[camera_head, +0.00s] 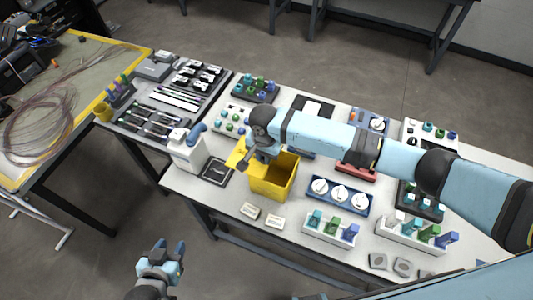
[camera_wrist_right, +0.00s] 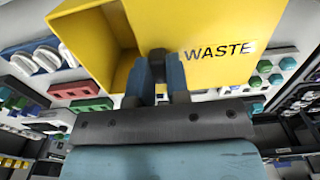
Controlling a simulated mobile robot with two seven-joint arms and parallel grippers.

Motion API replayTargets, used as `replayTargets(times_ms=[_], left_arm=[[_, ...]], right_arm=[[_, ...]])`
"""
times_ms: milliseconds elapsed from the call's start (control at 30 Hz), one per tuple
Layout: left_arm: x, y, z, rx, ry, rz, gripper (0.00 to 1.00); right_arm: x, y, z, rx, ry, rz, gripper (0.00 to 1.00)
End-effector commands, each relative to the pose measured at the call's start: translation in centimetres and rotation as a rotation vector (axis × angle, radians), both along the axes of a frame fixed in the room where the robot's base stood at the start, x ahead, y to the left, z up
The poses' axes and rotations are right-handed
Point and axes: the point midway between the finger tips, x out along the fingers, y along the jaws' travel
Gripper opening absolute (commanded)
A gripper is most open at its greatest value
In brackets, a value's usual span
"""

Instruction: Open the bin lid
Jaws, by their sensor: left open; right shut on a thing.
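The yellow bin (camera_head: 270,182) stands on the white table, and its dark inside shows from above. Its yellow lid (camera_head: 237,154) stands raised at the bin's left side. My right gripper (camera_head: 250,156) is shut on the lid, reaching over the bin from the right. In the right wrist view, the fingers (camera_wrist_right: 162,70) are at the edge of the yellow panel marked WASTE (camera_wrist_right: 215,42), beside the bin's opening (camera_wrist_right: 118,30); the exact grip is partly hidden. My left gripper (camera_head: 166,256) is open and empty, low in front of the table.
A white dispenser bottle (camera_head: 188,150) and a dark pad (camera_head: 216,171) are left of the bin. A blue tray with white spools (camera_head: 341,196) is right of it. Racks with coloured pieces crowd the table's right side.

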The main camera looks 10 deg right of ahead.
Motion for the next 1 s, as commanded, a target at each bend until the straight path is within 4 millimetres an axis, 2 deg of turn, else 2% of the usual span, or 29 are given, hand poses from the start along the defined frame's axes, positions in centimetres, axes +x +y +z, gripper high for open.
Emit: replayTargets(times_ms=[67, 100, 200, 467, 600, 767, 1000], left_arm=[[-0.1, -0.2, 0.0, -0.005, 0.002, 0.0, 0.43], [-0.1, -0.3, 0.0, -0.006, 0.004, -0.001, 0.43], [-0.2, -0.3, -0.1, -0.006, 0.005, 0.0, 0.43], [-0.2, -0.2, 0.0, -0.004, 0.004, 0.0, 0.43], [-0.2, -0.2, -0.1, -0.004, 0.003, 0.0, 0.43], [-0.1, -0.2, -0.3, -0.005, 0.003, -0.001, 0.43], [-0.1, -0.3, -0.8, -0.005, 0.004, -0.002, 0.43]], right_arm=[[0.0, 0.0, 0.0, 0.001, -0.001, 0.0, 0.0], [0.0, 0.0, 0.0, 0.001, -0.001, 0.0, 0.21], [0.0, 0.0, 0.0, 0.001, -0.001, 0.0, 0.43], [0.0, 0.0, 0.1, 0.001, -0.001, 0.0, 0.43], [0.1, 0.0, 0.9, 0.002, -0.002, -0.001, 0.43], [0.1, 0.1, 3.7, 0.004, -0.004, 0.0, 0.43], [0.1, 0.1, 9.3, 0.004, -0.004, 0.001, 0.43]])
